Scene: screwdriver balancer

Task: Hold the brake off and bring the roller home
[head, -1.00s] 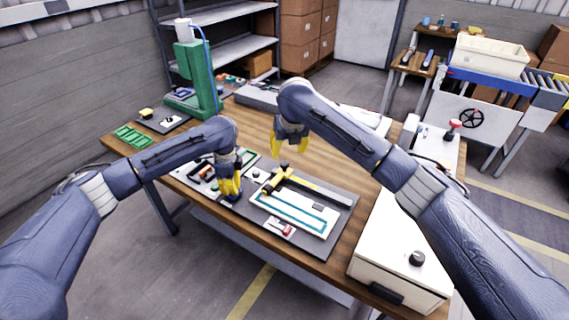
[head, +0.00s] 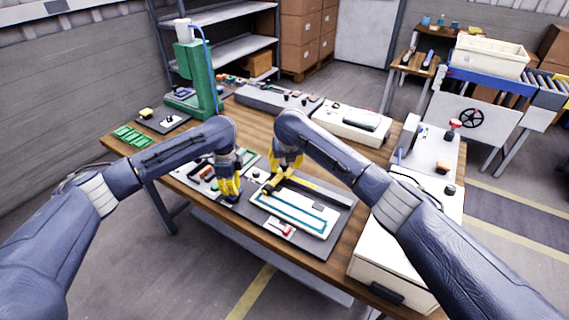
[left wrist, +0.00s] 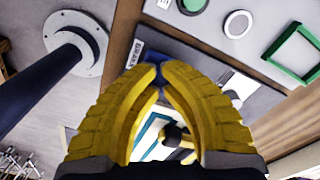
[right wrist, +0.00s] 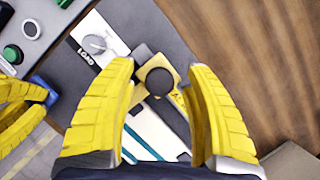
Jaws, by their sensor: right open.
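The pale roller board (head: 292,211) with a teal outlined track lies on a dark mat on the table. At its far left end is the yellow roller carriage (right wrist: 172,82) with a round black knob (right wrist: 159,81). My right gripper (head: 279,178) is open, low over this carriage; in the right wrist view its fingers stand either side of the knob, with gaps. My left gripper (head: 230,190) is at the mat's left edge, its fingertips together on a small blue piece (right wrist: 45,90), apparently the brake. The blue piece also shows in the left wrist view (left wrist: 150,74), mostly hidden by the fingers.
A grey dial (right wrist: 95,45) on a plate marked LOAD sits beside the carriage. A red part on a white plate (head: 282,229) lies at the mat's front. A green press (head: 198,80) stands at the back left. A white cabinet (head: 390,262) stands at the right.

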